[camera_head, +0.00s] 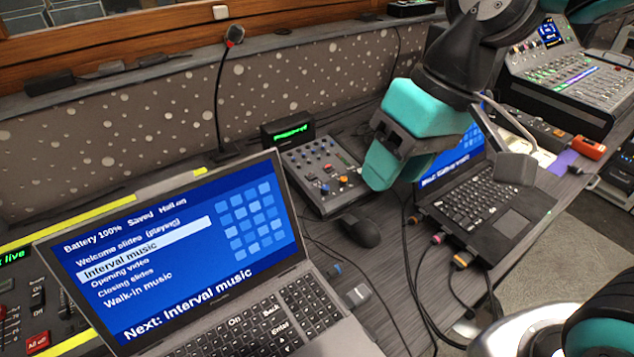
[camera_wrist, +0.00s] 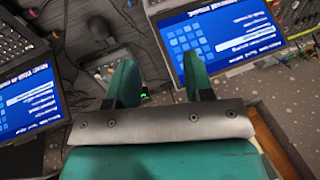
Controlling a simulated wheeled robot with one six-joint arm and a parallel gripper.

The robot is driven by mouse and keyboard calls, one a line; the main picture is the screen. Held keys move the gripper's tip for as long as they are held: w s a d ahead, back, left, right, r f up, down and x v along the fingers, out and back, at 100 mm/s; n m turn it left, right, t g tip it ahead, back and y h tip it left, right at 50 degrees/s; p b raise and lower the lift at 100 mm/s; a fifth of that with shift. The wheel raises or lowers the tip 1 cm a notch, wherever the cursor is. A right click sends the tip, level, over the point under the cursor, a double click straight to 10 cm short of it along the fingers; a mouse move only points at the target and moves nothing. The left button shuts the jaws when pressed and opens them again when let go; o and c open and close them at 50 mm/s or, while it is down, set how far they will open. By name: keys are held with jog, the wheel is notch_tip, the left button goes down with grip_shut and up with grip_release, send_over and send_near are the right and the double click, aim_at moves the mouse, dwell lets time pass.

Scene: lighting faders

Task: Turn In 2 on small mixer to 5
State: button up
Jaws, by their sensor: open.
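The small mixer (camera_head: 318,172) is a grey box with several small knobs, some blue and one orange-red, on the desk between the two laptops. Its knob labels are too small to read, so I cannot tell which is In 2 or its setting. My gripper (camera_head: 388,165) has teal fingers and hangs above and to the right of the mixer, apart from it. In the wrist view my gripper (camera_wrist: 160,80) is open with nothing between its fingers. There the mixer (camera_wrist: 108,66) shows only partly, beside and behind the left finger.
A large laptop (camera_head: 180,260) stands front left, and a second laptop (camera_head: 480,200) stands right, partly behind my arm. A black mouse (camera_head: 359,229) lies in front of the mixer. A green-lit display box (camera_head: 288,130) and a gooseneck microphone (camera_head: 220,90) stand behind. Cables run across the desk.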

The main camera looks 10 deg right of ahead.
jog(key=w+d+f+m+h+b, duration=0.1)
jog(key=w+f+m, duration=0.25)
jog(key=w, duration=0.55)
jog(key=w+d+f+m+h+b, duration=0.1)
jog(key=w+d+f+m, duration=0.1)
jog(key=w+m, duration=0.5)
jog(key=m+t, duration=0.1)
jog(key=m, duration=0.3)
send_near(344, 179)
jog(key=shift+n+h, duration=0.25)
jog(key=shift+h, duration=0.05)
jog(key=f, duration=0.3)
jog(key=w+a+f, duration=0.1)
jog(key=f, duration=0.5)
jog(key=shift+w+a, duration=0.15)
jog(key=shift+a, duration=0.1)
grip_shut()
